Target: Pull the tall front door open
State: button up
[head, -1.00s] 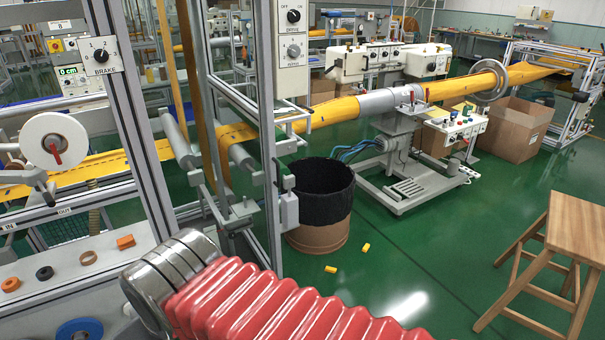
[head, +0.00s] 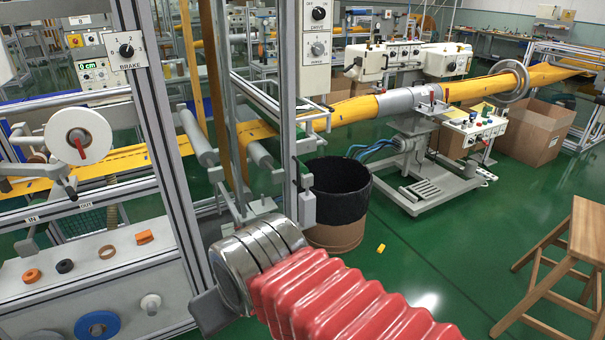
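What appears to be the tall front door is a narrow aluminium frame left of centre in the head view, with a long upright post (head: 288,120). A small latch-like fitting (head: 302,178) and a grey box (head: 308,209) sit low on this post. I cannot tell whether the door is open or shut. My arm, with red bellows and a steel wrist, crosses the bottom middle. Part of my gripper (head: 208,312) shows as a dark grey piece at the wrist's lower left, below and left of the latch in the picture. Its fingertips are not clearly visible, and contact cannot be seen.
A black-lined bin (head: 337,200) stands just behind the post. A wooden stool (head: 570,265) is at right. A yellow tube (head: 350,112) runs across the machines behind. The machine's lower panel (head: 120,265) fills the left. Green floor is open at centre right.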

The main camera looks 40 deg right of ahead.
aim_at(149, 39)
jog(key=u, duration=0.05)
jog(key=i, duration=1)
jog(key=z, duration=0.05)
